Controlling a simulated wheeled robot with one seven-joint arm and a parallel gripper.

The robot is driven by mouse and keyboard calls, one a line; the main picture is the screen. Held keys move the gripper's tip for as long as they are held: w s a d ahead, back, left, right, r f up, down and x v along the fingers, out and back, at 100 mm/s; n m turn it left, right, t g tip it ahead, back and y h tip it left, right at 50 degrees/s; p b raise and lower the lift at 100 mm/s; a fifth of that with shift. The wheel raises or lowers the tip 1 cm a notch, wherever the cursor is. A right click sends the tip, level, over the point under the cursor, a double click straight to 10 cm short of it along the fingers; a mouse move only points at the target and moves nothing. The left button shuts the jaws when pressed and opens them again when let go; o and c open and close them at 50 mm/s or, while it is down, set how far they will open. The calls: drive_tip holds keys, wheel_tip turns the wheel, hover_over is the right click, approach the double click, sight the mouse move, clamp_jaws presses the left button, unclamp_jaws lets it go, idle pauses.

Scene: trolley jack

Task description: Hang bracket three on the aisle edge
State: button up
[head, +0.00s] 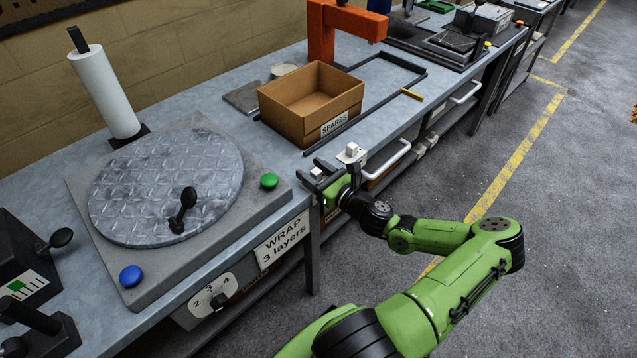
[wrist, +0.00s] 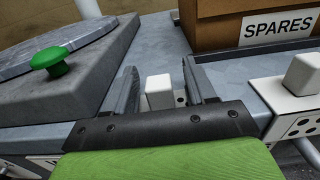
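A small white bracket (wrist: 160,92) with a raised block and a holed plate shows between my gripper's fingers in the wrist view. In the head view its top (head: 316,172) shows at the bench's aisle edge. My gripper (wrist: 161,88) is open, with a finger on each side of this bracket and a gap visible at the left finger. The gripper (head: 322,182) is at the bench edge in the head view. A second white bracket (wrist: 292,105) sits on the edge to the right, its holed plate facing out; it also shows in the head view (head: 351,154). I cannot read a number on either.
The SPARES box (head: 312,105) stands behind the brackets, with a dark rail along its front. A turntable base (head: 270,205) with a green button (head: 269,180) is left of my gripper. A white handle (head: 389,161) sticks out right of the brackets. The aisle floor (head: 560,200) is clear.

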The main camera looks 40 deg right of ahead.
clamp_jaws()
wheel_tip(320, 180, up, 10)
drive_tip(key=p, duration=0.4)
